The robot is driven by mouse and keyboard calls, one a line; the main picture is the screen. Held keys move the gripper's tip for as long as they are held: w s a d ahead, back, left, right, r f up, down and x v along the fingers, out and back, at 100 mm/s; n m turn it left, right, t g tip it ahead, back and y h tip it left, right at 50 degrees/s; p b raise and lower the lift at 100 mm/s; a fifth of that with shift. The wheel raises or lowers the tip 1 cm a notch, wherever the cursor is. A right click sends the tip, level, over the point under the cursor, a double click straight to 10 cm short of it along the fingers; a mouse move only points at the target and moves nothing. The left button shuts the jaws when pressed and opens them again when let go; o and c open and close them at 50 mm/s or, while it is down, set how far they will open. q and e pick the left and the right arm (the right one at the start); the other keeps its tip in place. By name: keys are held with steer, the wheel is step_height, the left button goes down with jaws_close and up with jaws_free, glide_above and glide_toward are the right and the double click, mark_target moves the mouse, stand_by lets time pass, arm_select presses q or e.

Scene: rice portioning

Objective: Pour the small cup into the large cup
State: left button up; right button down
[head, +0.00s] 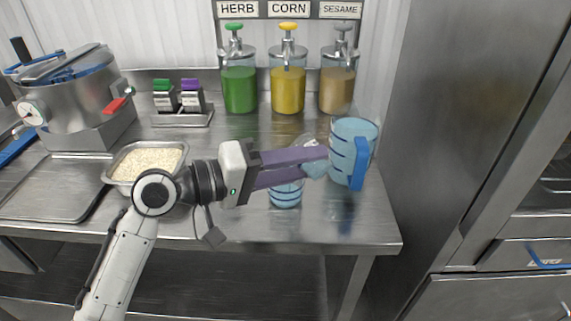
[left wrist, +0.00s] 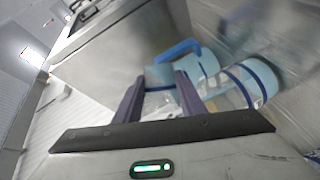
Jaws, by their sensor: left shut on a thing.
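My left gripper (head: 318,160) reaches in from the left with its purple fingers shut on a small light-blue cup (head: 315,169). The small cup also shows between the fingers in the left wrist view (left wrist: 160,77). It is held just left of the large cup, near its upper half; its tilt and contents are hard to tell. The large cup (head: 345,133) is clear blue with dark bands and a blue handle (head: 359,165), upright at the table's right end. My right gripper is out of view.
A blue banded cup (head: 286,194) stands below my left fingers. Behind are herb (head: 240,90), corn (head: 288,90) and sesame (head: 337,90) dispensers. A rice tray (head: 108,178) and a steel cooker (head: 75,95) are at left. The fridge (head: 450,130) bounds the right.

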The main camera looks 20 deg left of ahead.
arm_select(q)
steer(key=shift+r+n, duration=0.15)
steer(key=shift+n, duration=0.25)
steer(key=shift+w+a+r+n+h+p, duration=0.15)
steer(key=shift+w+a+r+n+h, duration=0.05)
steer(key=shift+a+n, duration=0.2)
steer(key=shift+w+a+r+n+h+p, duration=0.15)
steer(key=shift+w+a+n+h, duration=0.1)
steer(key=shift+n, duration=0.15)
stand_by(0.8)
steer(key=shift+a+f+n, duration=0.15)
steer(key=shift+f+n, duration=0.2)
steer(key=shift+n, duration=0.15)
stand_by(0.5)
